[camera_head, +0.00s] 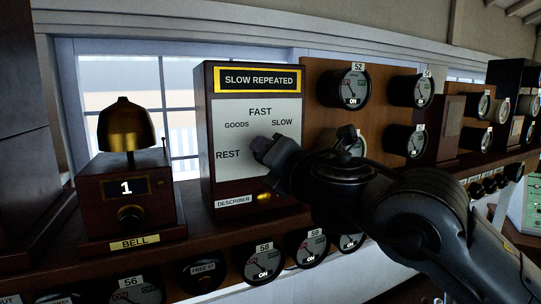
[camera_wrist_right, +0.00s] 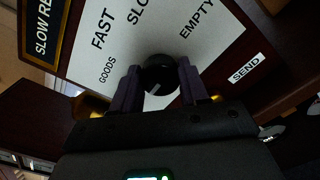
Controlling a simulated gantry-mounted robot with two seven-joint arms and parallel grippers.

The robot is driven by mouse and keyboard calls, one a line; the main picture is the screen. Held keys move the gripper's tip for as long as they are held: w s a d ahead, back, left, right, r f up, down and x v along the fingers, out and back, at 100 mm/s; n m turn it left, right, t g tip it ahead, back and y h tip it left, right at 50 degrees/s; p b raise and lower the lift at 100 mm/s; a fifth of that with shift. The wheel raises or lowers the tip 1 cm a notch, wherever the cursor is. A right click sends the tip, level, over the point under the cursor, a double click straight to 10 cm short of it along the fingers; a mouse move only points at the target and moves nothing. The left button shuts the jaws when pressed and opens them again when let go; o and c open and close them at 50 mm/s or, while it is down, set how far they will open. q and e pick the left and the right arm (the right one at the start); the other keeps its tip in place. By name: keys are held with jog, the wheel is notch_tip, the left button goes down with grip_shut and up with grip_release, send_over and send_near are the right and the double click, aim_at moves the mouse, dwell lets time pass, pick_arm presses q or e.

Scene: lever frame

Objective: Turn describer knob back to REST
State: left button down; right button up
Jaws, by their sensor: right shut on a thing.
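The describer is a dark wooden box with a white dial face (camera_head: 235,112) in the head view. Its dial reads REST, GOODS, FAST and SLOW, and its top window reads SLOW REPEATED. My right gripper (camera_head: 262,147) is at the dial's middle and hides the knob there. In the right wrist view, the round black describer knob (camera_wrist_right: 160,70) sits between the two fingers of my right gripper (camera_wrist_right: 157,80), which is shut on it. A pale mark on the knob points down and left in that view. The REST label is hidden there. My left gripper is not in view.
A brass bell (camera_head: 127,128) on a wooden box marked 1 stands left of the describer. Several round dials line the panel at the right and the shelf front below. A gold button (camera_head: 264,197) sits low on the describer, close under my gripper.

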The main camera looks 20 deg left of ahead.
jog(key=o, duration=1.1)
jog(key=shift+c, duration=0.2)
jog(key=b+v, duration=0.4)
jog(key=v, duration=0.6)
jog(key=shift+s+d, duration=0.25)
jog(key=shift+s, duration=0.05)
